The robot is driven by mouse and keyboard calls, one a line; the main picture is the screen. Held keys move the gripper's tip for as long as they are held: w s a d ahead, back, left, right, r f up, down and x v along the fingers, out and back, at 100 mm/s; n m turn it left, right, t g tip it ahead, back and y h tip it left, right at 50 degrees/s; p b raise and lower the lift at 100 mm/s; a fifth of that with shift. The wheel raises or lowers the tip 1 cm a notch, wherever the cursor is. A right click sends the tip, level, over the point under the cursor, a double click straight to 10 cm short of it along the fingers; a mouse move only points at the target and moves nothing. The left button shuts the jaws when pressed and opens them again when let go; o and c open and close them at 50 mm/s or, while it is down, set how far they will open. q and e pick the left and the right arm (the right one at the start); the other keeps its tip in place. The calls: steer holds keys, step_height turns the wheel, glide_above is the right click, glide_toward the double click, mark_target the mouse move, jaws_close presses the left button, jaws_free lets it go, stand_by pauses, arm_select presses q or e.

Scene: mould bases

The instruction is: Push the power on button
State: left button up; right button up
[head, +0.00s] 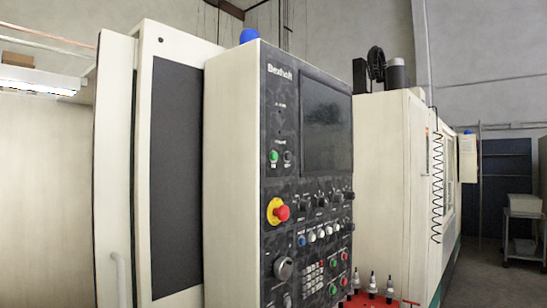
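The control panel (297,205) of a cream machine stands upright near the middle of the head view, its dark face turned to the right. A green round button (273,156) sits at its upper left, with a dark button (287,156) beside it. The small labels are not readable, so I cannot tell which button is power on. A red emergency stop knob (282,212) on a yellow ring is lower down. More green and red buttons sit at the lower right, including a green one (334,264). Neither of my grippers is in view.
A dark screen (326,125) fills the panel's upper right. Several knobs and a keypad (313,275) are below. A red surface (372,300) with tool holders stands in front at the lower right. A grey cart (524,230) is far right, with open floor near it.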

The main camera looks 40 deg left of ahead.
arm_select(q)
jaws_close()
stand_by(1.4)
